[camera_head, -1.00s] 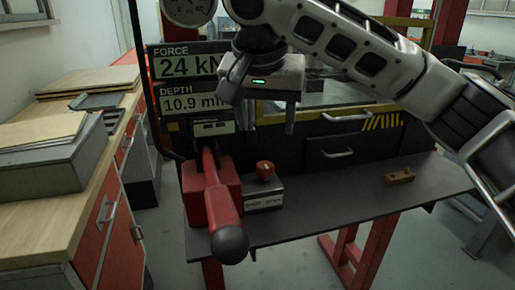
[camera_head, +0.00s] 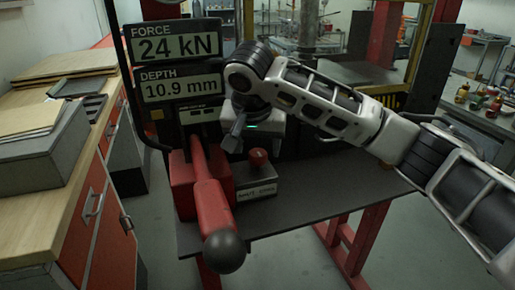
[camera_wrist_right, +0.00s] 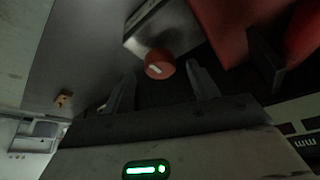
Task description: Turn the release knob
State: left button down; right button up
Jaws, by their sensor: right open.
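The red release knob (camera_head: 258,159) sits on top of a small grey metal box (camera_head: 257,188) on the dark shelf. The knob also shows in the right wrist view (camera_wrist_right: 159,66), with a pale mark on its face. My right gripper (camera_head: 255,141) is just above the knob in the head view, and is open and empty. In the right wrist view its two fingers (camera_wrist_right: 161,80) point toward the knob, one on each side of its line. I see no clear contact. My left gripper is not in view.
A red lever (camera_head: 211,205) with a black ball end stands close left of the knob box. A display (camera_head: 176,62) reads 24 kN and 10.9 mm above it. The dark shelf (camera_head: 310,195) is clear to the right. A workbench (camera_head: 55,190) stands at left.

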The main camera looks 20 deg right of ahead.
jog(key=shift+x, duration=1)
jog(key=c, duration=1)
